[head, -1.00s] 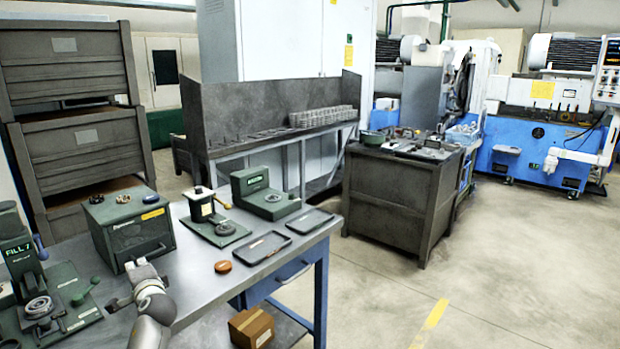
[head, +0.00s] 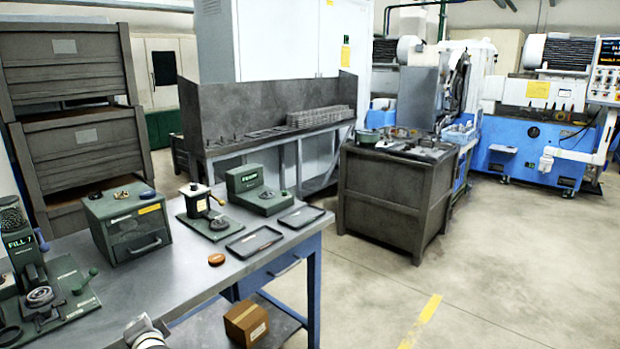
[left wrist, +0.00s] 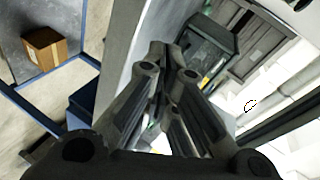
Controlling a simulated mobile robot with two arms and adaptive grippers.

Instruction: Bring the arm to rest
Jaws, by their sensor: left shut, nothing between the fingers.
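My left gripper (left wrist: 168,70) is shut with nothing between its fingers in the left wrist view. In the head view only a grey rounded part of my arm (head: 148,334) shows at the bottom edge, in front of the workbench (head: 190,275). The fingers cannot be made out there. In the left wrist view the fingers are beside the bench edge, with the green drawer box (left wrist: 207,52) beyond them. My right gripper is in neither view.
On the bench stand the FILL 7 device (head: 30,255), the green drawer box (head: 128,225), a small press (head: 203,208), a green gauge (head: 258,190) and two dark trays (head: 254,241). An orange-brown disc (head: 216,259) lies near the front. A cardboard box (head: 246,322) sits below. Floor at right is clear.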

